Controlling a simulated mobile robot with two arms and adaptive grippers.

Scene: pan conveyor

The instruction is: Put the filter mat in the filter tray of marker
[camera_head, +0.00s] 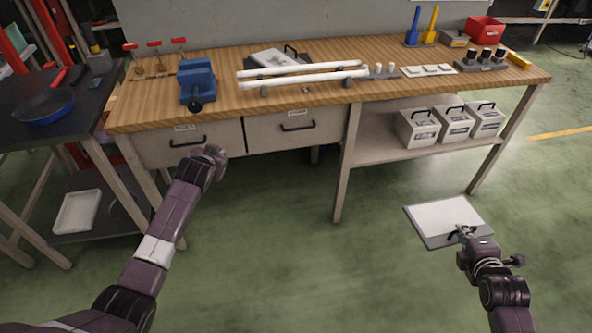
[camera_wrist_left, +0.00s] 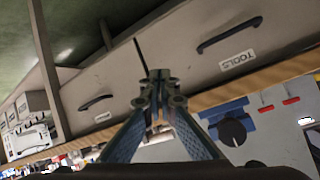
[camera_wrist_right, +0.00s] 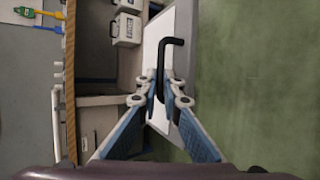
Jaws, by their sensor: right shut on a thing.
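My right gripper (camera_head: 466,233) is shut on the black handle (camera_wrist_right: 167,60) of a flat white panel with a grey rim (camera_head: 428,236). The panel is held in front of the bench, at the right; it also shows in the right wrist view (camera_wrist_right: 182,75). I cannot tell whether this panel is the filter mat or the filter tray. My left gripper (camera_head: 210,153) is in front of the bench drawers; in the left wrist view its fingertips (camera_wrist_left: 157,85) meet with nothing seen between them. A flat pale item with a black handle (camera_head: 275,58) lies on the bench behind white tubes; no marker is clear.
The wooden bench (camera_head: 230,122) carries a blue vise (camera_head: 196,82), two white tubes (camera_head: 300,78) and a red bin (camera_head: 485,29). Three white boxes (camera_head: 455,124) stand on its shelf. A black cart with a blue pan (camera_head: 45,107) is at left. The green floor in front is clear.

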